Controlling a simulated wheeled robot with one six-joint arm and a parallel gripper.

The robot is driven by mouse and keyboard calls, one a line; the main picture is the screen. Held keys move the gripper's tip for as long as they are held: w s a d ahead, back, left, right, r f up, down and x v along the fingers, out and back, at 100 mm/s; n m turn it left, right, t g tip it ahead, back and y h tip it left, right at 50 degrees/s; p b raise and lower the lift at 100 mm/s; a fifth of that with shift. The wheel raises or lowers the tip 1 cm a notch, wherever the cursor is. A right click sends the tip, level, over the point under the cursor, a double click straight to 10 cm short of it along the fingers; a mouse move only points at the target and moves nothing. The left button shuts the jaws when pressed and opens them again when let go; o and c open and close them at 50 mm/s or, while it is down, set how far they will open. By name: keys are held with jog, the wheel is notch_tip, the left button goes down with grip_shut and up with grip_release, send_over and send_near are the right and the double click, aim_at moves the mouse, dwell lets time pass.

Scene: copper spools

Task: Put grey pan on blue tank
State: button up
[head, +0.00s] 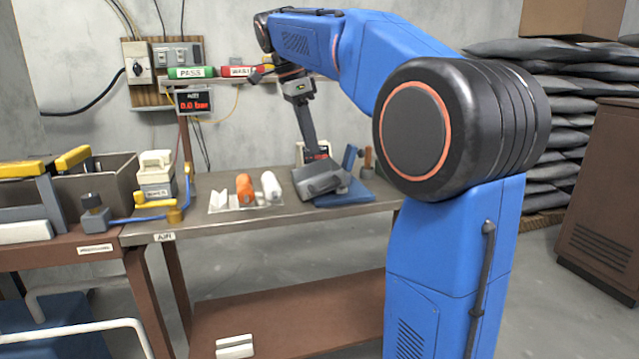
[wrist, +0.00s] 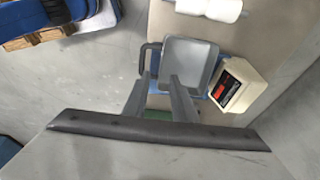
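A blue body (head: 45,325) at the lower left may be the blue tank; I cannot be sure.
A white display box (wrist: 237,90) stands close beside the pan. A blue plate (head: 345,195) lies by my gripper. Grey sacks (head: 560,115) are stacked at right.

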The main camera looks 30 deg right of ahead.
aim_at(323, 178)
jog(key=shift+d+x, duration=0.2)
jog(key=shift+x, duration=2.65)
jog(key=shift+d+x, duration=0.2)
jog(key=shift+x, duration=2.65)
jog(key=shift+r, duration=0.1)
jog(key=shift+c, duration=0.5)
grip_shut()
